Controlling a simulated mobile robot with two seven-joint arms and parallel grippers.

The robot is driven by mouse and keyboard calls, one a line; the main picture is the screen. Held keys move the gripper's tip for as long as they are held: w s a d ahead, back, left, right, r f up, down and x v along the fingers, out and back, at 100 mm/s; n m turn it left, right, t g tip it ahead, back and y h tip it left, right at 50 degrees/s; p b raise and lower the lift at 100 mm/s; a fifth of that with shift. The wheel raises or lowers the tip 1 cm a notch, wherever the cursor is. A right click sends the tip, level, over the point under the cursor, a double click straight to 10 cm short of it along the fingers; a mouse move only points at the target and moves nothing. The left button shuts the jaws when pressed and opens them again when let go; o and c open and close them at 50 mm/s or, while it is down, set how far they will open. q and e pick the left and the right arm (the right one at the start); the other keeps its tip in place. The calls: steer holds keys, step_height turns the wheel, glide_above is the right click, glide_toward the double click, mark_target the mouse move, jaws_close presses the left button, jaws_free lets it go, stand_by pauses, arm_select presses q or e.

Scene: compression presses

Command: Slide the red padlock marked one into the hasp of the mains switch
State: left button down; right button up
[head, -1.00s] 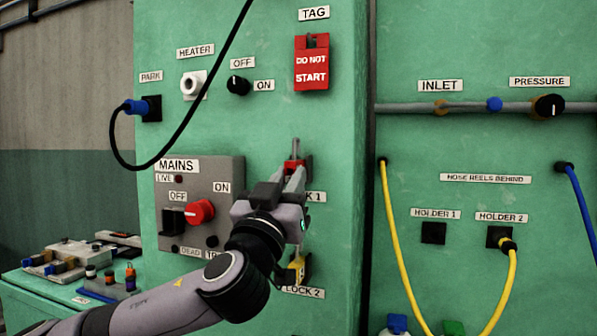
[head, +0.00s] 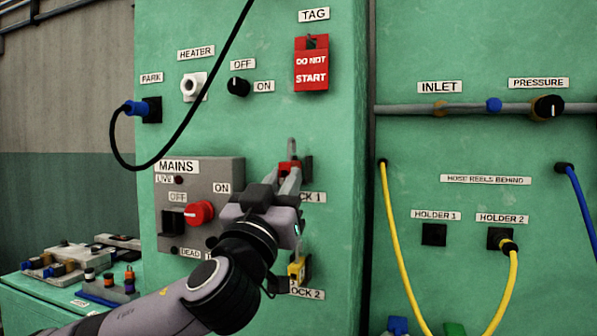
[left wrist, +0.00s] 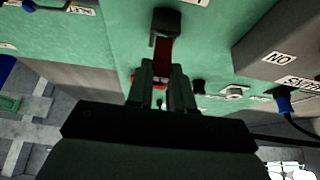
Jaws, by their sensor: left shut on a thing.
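My left gripper (head: 282,186) is shut on the red padlock (head: 288,169), in front of the LOCK 1 label. The padlock's grey shackle (head: 292,146) points up; its number does not show. A black holder (head: 307,168) shows just right of the padlock. The mains switch (head: 232,172) is a grey box left of the gripper, with a red knob (head: 201,212) and a black block (head: 172,221) that may be the hasp. In the left wrist view, the red padlock (left wrist: 162,57) sits between the fingers (left wrist: 162,75), and the mains box (left wrist: 265,45) is at right.
A yellow padlock (head: 297,268) hangs below my gripper by LOCK 2. A red DO NOT START tag (head: 311,68) hangs above. A black cable (head: 206,82) loops from the blue plug (head: 136,107) across the panel. A bench with parts (head: 85,262) stands at lower left.

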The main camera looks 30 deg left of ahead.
mark_target(284, 166)
arm_select(q)
steer(key=shift+s, duration=0.1)
stand_by(0.4)
steer(key=shift+s+d+b, duration=0.25)
steer(key=shift+s, duration=0.7)
steer(key=shift+s+d+b, duration=0.2)
steer(key=shift+s, duration=0.75)
arm_select(e)
steer(key=shift+f, duration=0.45)
